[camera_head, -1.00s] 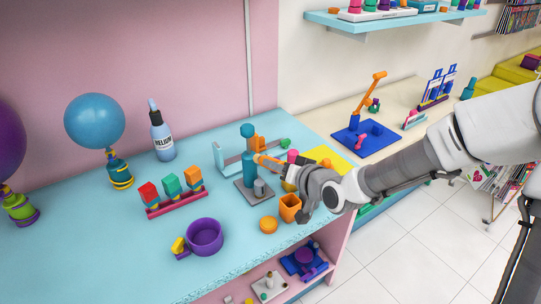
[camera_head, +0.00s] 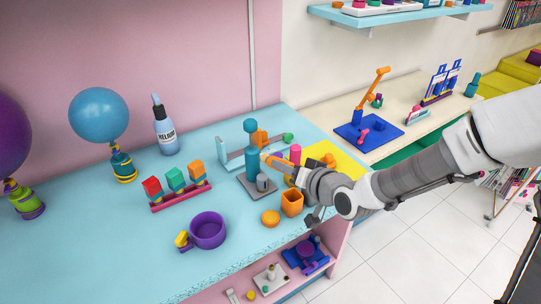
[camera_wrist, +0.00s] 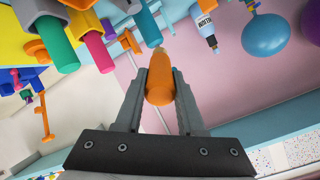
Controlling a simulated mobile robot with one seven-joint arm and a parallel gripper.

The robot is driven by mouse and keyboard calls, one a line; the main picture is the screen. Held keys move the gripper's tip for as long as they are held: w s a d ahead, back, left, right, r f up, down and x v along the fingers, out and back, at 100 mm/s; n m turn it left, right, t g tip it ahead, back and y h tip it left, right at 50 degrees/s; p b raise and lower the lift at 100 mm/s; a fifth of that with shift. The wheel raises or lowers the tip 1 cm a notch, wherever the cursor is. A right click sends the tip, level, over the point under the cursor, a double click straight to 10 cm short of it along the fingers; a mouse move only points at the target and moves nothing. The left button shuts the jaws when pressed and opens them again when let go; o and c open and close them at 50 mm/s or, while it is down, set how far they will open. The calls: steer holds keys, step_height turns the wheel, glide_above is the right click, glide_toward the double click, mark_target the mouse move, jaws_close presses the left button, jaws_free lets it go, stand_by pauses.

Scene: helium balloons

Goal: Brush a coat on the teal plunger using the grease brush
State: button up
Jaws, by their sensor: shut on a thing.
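The teal plunger (camera_head: 252,160) stands upright on a grey base, with a wider teal knob on top. In the wrist view, a teal cylinder (camera_wrist: 148,26) that looks like it lies just beyond the brush. My gripper (camera_wrist: 160,88) is shut on the orange handle of the grease brush (camera_wrist: 160,80). In the head view the brush (camera_head: 277,163) points left from my gripper (camera_head: 298,175), its pale tip at the plunger's right side. I cannot tell whether the tip touches it. The bristles are mostly hidden in the wrist view.
An orange cup (camera_head: 292,203) and a round orange piece (camera_head: 270,217) stand in front of the plunger. A purple bowl (camera_head: 207,231), a rack of coloured blocks (camera_head: 181,196) and a helium bottle (camera_head: 164,131) are to the left. A yellow mat (camera_head: 345,163) lies right, behind my gripper.

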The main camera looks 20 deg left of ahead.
jaws_close()
steer(key=f+b, duration=0.1)
steer(key=b, duration=0.1)
steer(key=f+t+b, duration=0.1)
steer(key=shift+w+f+b, duration=0.1)
steer(key=shift+w+b, duration=0.2)
steer(key=shift+b, duration=0.1)
steer(key=y+b, duration=0.1)
steer(key=b, duration=0.3)
steer(key=shift+w+d+f+t+y, duration=0.1)
steer(key=shift+w+t+y, duration=0.15)
steer(key=shift+t+y, duration=0.15)
